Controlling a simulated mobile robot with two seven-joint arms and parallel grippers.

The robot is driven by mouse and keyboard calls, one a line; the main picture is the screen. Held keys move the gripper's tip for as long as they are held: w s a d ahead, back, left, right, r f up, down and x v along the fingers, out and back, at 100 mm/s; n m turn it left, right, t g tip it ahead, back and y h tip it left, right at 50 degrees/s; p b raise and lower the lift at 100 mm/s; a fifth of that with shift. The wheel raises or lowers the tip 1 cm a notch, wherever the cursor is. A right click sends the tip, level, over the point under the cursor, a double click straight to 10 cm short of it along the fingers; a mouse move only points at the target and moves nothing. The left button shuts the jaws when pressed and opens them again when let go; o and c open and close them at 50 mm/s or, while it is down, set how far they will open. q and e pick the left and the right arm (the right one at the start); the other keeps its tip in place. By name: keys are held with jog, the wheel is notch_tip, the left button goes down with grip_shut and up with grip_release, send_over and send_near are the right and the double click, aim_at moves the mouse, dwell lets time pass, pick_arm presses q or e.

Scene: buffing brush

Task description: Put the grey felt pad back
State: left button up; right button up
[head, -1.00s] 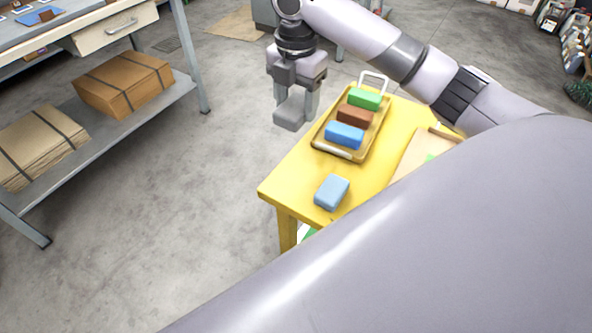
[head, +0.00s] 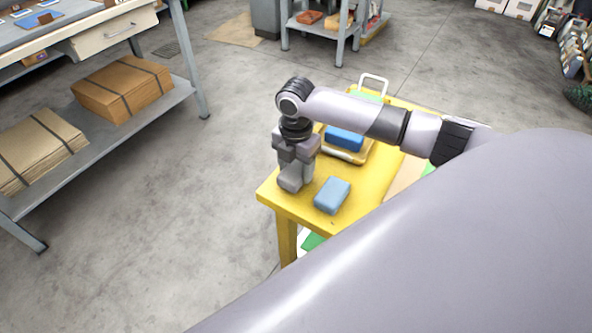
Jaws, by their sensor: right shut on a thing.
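My right gripper (head: 298,172) is shut on the grey felt pad (head: 288,185). The pad is low over the left part of the yellow table (head: 262,192), left of a light blue block (head: 332,195). I cannot tell whether the pad touches the tabletop. My arm hides most of the tray; a little green shows behind the arm. My left gripper is not in view.
The tray's white handle (head: 373,83) stands up at the far end. A board lies at the table's right, partly hidden by my arm. A grey shelf with cardboard stacks (head: 122,86) stands at the left. The floor between is clear.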

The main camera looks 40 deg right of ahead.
jog(key=shift+f, duration=0.6)
jog(key=shift+f, duration=0.1)
jog(key=o, duration=1)
